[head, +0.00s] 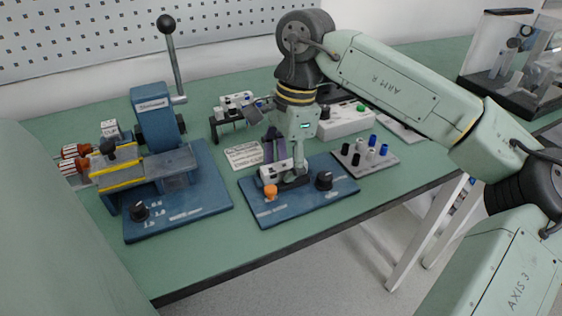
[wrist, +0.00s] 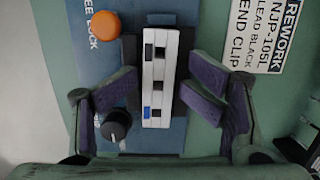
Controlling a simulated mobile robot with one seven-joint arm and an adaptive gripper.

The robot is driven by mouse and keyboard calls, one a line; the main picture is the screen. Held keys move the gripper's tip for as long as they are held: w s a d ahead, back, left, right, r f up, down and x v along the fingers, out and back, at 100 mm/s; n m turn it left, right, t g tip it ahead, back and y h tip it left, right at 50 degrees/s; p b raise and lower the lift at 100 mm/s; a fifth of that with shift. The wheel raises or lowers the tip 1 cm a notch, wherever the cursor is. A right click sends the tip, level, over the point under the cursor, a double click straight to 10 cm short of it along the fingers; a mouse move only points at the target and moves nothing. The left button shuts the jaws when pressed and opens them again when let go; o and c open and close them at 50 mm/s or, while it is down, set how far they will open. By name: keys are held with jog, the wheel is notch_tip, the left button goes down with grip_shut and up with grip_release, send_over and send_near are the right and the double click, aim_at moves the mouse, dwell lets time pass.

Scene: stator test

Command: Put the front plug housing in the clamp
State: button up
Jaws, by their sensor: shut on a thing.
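The front plug housing (wrist: 160,75) is a white block with a row of dark square openings and one blue one. In the wrist view it lies between my gripper's purple-padded fingers (wrist: 165,92), beside the dark jaws of the clamp. In the head view the housing (head: 277,172) is at the clamp, partly hidden by my gripper (head: 287,174), which is shut on it. The clamp (head: 325,197) has a blue base, an orange knob (head: 270,191) and a black knob (head: 324,180). I cannot tell whether the housing is fully seated.
A blue lever press (head: 152,110) stands at the left. A rack of white plugs (head: 235,104) stands behind the clamp. A grey tray (head: 381,164) with several black, white and blue pegs is to the right. A label card (head: 243,155) lies behind the clamp.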

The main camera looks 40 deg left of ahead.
notch_tip(320, 180, up, 11)
jog(key=w, duration=0.1)
jog(key=shift+w+d, duration=0.15)
jog(key=shift+w, duration=0.25)
jog(key=shift+r, duration=0.1)
jog(key=shift+c, duration=0.4)
dwell(1.9)
